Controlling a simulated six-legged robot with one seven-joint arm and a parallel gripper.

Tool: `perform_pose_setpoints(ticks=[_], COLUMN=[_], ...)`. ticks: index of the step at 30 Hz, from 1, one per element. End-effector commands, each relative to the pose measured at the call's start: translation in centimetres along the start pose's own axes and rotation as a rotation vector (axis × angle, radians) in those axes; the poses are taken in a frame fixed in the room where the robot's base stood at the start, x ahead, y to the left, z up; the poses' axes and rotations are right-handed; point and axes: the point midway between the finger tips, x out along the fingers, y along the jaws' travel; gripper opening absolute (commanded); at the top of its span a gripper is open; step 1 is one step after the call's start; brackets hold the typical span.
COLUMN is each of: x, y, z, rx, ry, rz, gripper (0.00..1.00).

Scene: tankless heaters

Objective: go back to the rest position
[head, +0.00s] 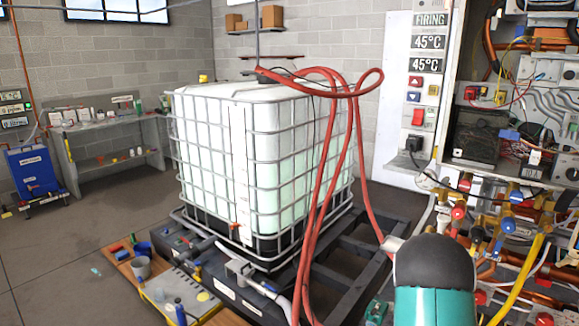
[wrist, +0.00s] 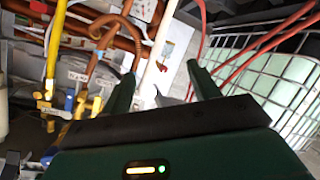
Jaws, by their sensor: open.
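My gripper (wrist: 158,88) shows in the wrist view with its two dark green fingers spread apart. It is open and nothing is between the fingers. Behind it are copper and yellow pipes on the left and the caged white tank (wrist: 285,88) on the right. In the head view, a teal and black part of my arm (head: 434,285) rises at the lower right, in front of the heater's pipes and valves. My gripper is not visible in the head view.
The caged tank (head: 270,150) stands mid-floor on a dark pallet frame, with red hoses (head: 328,160) draped down its front. The open heater panel (head: 520,110) with valves fills the right side. A workbench (head: 110,125) and a blue unit (head: 33,172) stand left.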

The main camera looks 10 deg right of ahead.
Motion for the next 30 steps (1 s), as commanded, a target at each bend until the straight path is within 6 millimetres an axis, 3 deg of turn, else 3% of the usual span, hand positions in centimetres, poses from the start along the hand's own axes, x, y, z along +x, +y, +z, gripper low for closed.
perform_pose_setpoints(ticks=[1, 6, 11, 15, 23, 30], x=[-1.4, -6.3, -11.9, -17.6, -29.3, -40.1], y=[-0.4, -2.3, -3.9, -5.2, -6.6, -6.7], z=[-2.4, -7.8, -12.2, -15.0, -17.8, -17.0], rx=[0.032, 0.119, 0.175, 0.205, 0.211, 0.168], ry=[-0.003, -0.051, -0.096, -0.141, -0.233, -0.329], rz=[-0.035, -0.167, -0.291, -0.398, -0.574, -0.693], gripper=[0.61, 0.61, 0.61, 0.61, 0.61, 0.61])
